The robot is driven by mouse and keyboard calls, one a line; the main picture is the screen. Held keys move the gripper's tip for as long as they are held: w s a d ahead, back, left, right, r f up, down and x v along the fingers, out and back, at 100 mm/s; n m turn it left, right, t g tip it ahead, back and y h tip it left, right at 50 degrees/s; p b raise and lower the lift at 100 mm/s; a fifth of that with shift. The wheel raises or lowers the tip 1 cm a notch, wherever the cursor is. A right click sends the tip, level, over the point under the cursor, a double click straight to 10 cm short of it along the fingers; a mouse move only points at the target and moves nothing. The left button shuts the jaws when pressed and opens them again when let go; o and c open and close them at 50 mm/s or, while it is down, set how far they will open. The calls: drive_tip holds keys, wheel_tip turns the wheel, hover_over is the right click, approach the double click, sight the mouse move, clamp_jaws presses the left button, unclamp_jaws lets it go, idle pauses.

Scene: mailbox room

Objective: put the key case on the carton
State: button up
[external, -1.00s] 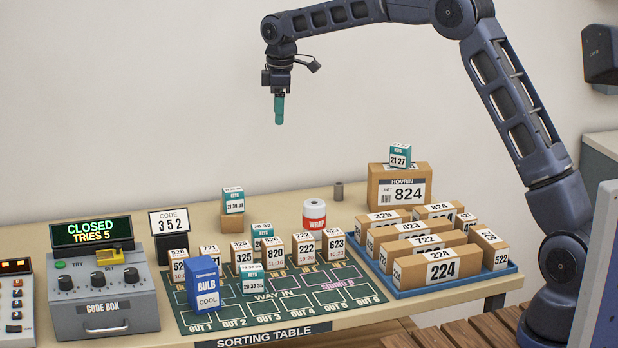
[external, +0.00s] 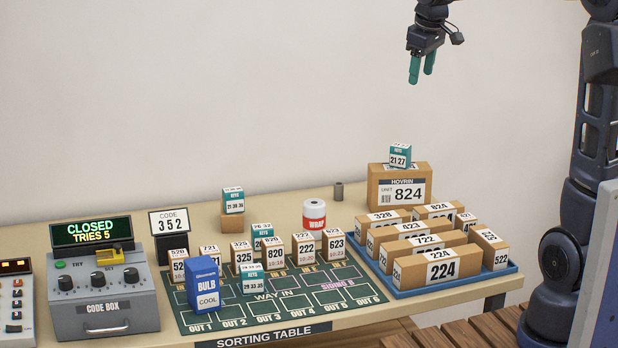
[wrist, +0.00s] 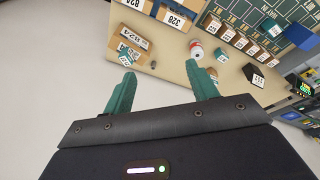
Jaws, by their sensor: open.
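Several small teal-and-white key cases are in the external view. One, marked 21 27 (external: 400,156), sits on top of the large brown carton marked HOVRIN 824 (external: 404,190). Another (external: 233,195) stands on a small brown block at the back left. A third (external: 262,232) stands behind the row of small boxes, and a fourth (external: 250,279) stands on the green mat. My gripper (external: 422,77) is open and empty, high above the large carton. In the wrist view its teal fingers (wrist: 163,85) are wide apart with nothing between them; the carton (wrist: 133,44) shows beyond.
A blue tray (external: 447,285) of numbered boxes fills the table's right end. A red-and-white WRAP roll (external: 314,215) and a grey cylinder (external: 338,191) stand behind. The code box (external: 102,303) is at left.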

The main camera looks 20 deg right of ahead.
drive_tip(key=s+d+f+m, duration=0.2)
drive_tip(key=s+d+f, duration=0.1)
drive_tip(key=s, duration=0.5)
drive_tip(key=s+d+f+m+t, duration=0.1)
drive_tip(key=s+d+f+m, duration=0.1)
drive_tip(key=s+d, duration=0.3)
drive_tip(key=s+d+f+m, duration=0.3)
drive_tip(key=s+d, duration=0.2)
drive_tip(key=s, duration=0.8)
drive_tip(key=shift+f+t, duration=0.3)
drive_tip(key=shift+t, duration=0.1)
